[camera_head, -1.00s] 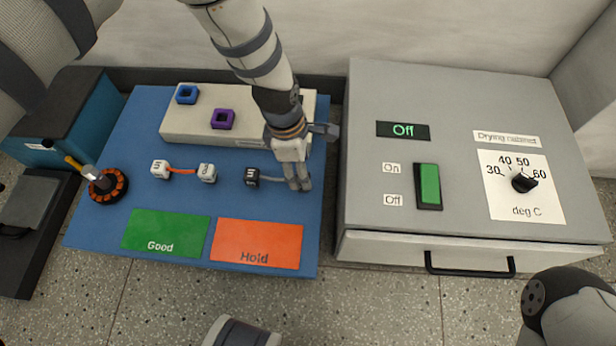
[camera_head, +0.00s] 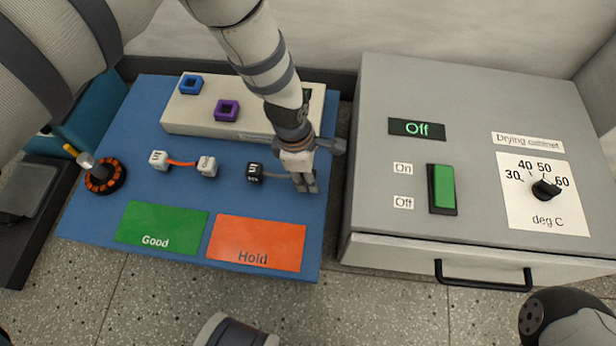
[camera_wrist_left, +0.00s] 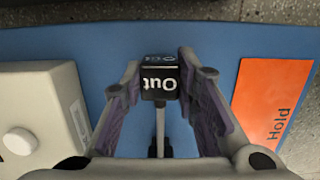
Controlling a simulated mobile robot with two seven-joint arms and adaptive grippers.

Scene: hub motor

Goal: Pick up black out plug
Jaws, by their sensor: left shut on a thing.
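The black out plug (camera_wrist_left: 160,84) is a small dark cube with white "Out" lettering. In the left wrist view it sits between the fingertips of my left gripper (camera_wrist_left: 161,75), which is shut on it. In the head view my left gripper (camera_head: 305,183) is low over the blue mat and hides the plug. A grey cable runs from it to the black "In" plug (camera_head: 255,172) on the mat. My right gripper is out of view.
The blue mat (camera_head: 150,105) holds a white "In" plug (camera_head: 159,160), a white "Out" plug (camera_head: 208,167), a black-orange motor part (camera_head: 105,177), a green Good card (camera_head: 160,227), an orange Hold card (camera_head: 256,243) and a beige block (camera_head: 290,103). A grey drying cabinet (camera_head: 470,90) stands right.

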